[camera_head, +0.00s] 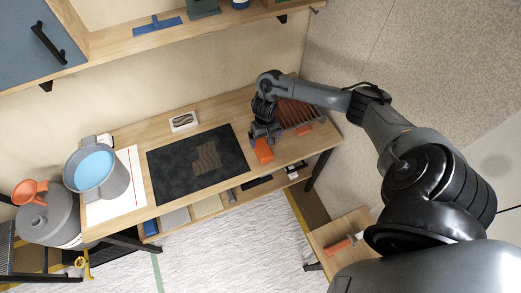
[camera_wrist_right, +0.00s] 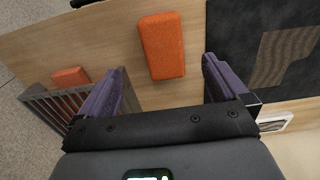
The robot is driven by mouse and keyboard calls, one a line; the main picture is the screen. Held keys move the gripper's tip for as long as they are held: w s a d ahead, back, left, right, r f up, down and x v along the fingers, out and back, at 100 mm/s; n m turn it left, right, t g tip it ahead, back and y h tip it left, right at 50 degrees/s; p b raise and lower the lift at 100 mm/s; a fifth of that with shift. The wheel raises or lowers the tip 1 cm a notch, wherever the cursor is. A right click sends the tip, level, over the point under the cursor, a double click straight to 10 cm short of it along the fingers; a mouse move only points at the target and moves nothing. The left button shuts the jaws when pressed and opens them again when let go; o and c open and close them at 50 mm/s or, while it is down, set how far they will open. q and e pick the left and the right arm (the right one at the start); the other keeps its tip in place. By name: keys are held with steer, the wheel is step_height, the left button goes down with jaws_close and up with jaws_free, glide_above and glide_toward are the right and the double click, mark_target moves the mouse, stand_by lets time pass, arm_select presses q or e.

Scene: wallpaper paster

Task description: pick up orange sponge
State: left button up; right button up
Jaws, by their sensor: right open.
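An orange sponge (camera_head: 263,151) lies on the wooden table (camera_head: 240,106), just right of the dark mat. In the right wrist view the sponge (camera_wrist_right: 162,46) is ahead of the open fingers, lying between their lines and apart from both. My right gripper (camera_head: 262,135) is open and empty above the table beside the sponge; its purple-grey fingers (camera_wrist_right: 157,85) frame it in the wrist view. A second orange block (camera_wrist_right: 70,77) lies by the slatted rack, left in the wrist view. My left gripper is not in view.
A dark mat (camera_head: 168,176) with a wavy patch lies left of the sponge. A slatted rack (camera_head: 297,112) stands close on the right. A bucket of blue liquid (camera_head: 95,169) and a white sheet (camera_head: 122,200) are at the left. A shelf (camera_head: 120,42) runs above.

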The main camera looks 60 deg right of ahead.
mark_target(263, 149)
steer(key=shift+w+f, duration=0.25)
steer(key=shift+f, duration=0.25)
step_height(263, 149, down, 3)
steer(key=shift+f+b, duration=0.1)
steer(key=shift+b, duration=0.25)
steer(key=shift+f, duration=0.6)
steer(key=shift+w+d+f+b, duration=0.1)
steer(key=shift+f+b, duration=0.35)
steer(key=shift+f, duration=1.9)
steer(key=c, duration=1)
steer(key=shift+c, duration=0.2)
steer(key=shift+r, duration=0.1)
